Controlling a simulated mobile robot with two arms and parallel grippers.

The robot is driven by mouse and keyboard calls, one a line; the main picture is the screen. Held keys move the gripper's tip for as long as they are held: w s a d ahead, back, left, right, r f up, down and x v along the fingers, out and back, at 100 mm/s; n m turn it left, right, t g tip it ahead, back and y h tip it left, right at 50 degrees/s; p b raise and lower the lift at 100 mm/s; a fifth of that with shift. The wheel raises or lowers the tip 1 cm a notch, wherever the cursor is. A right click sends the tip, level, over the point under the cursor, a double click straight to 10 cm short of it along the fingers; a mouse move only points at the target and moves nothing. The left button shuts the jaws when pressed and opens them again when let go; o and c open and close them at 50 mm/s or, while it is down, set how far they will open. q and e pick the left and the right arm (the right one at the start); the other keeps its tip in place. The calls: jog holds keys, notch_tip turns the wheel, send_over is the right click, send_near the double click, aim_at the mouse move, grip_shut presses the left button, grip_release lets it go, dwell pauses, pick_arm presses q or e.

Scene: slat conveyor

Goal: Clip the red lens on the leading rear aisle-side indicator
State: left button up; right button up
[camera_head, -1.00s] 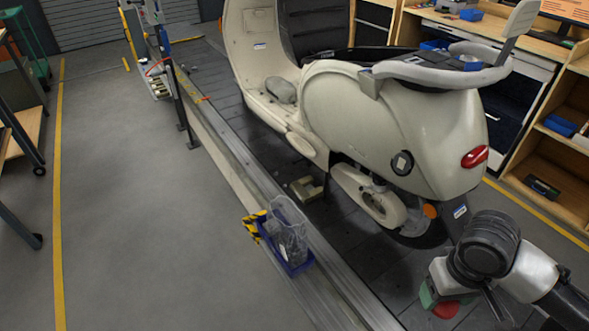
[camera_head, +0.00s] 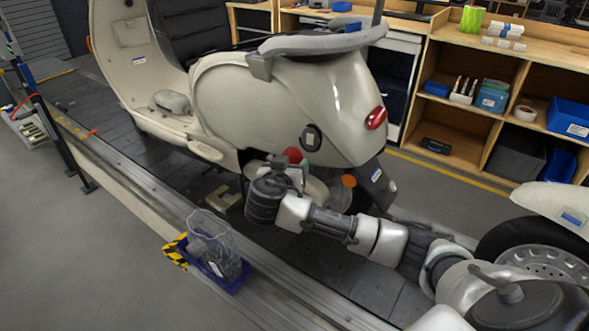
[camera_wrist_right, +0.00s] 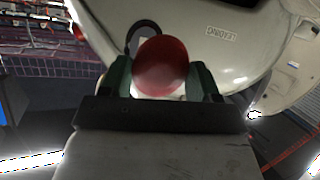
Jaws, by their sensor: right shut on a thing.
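My right gripper (camera_head: 290,166) is shut on a round red lens (camera_head: 292,155), held low beside the cream scooter's rear side panel (camera_head: 270,105). The black round indicator mount (camera_head: 311,138) on that panel is just up and right of the lens in the head view. In the right wrist view, the red lens (camera_wrist_right: 160,68) sits between the dark green fingers of my right gripper (camera_wrist_right: 160,82). The black mount (camera_wrist_right: 141,32) shows behind it, its lower part hidden by the lens. Contact between lens and mount cannot be made out. My left gripper is out of view.
A red tail light (camera_head: 376,117) and an orange lens (camera_head: 348,180) are at the scooter's rear. A blue bin (camera_head: 232,281) with a clear bag sits on the conveyor's edge. Another scooter (camera_head: 550,200) is at right. Shelves (camera_head: 470,110) with boxes stand behind.

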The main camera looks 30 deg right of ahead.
aim_at(299, 155)
jog(key=h, duration=0.1)
jog(key=d, duration=0.1)
jog(key=m+h+b, duration=0.1)
jog(key=shift+w+d+r+h, duration=0.25)
jog(key=shift+w+r+h, duration=0.05)
jog(key=shift+w+d+r, duration=0.1)
jog(key=shift+d+r, duration=0.2)
jog(key=shift+x, duration=1)
jog(key=shift+b+x, duration=0.35)
jog(key=shift+x, duration=0.9)
jog(key=shift+w+d+f+b, duration=0.1)
jog(key=shift+d+f+b, duration=0.05)
jog(key=shift+d+b, duration=0.2)
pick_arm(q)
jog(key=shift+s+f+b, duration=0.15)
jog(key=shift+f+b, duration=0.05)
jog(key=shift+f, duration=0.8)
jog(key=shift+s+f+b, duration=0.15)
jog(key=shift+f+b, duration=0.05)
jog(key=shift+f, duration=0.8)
pick_arm(e)
jog(key=shift+w+d, duration=0.45)
jog(key=shift+d, duration=0.1)
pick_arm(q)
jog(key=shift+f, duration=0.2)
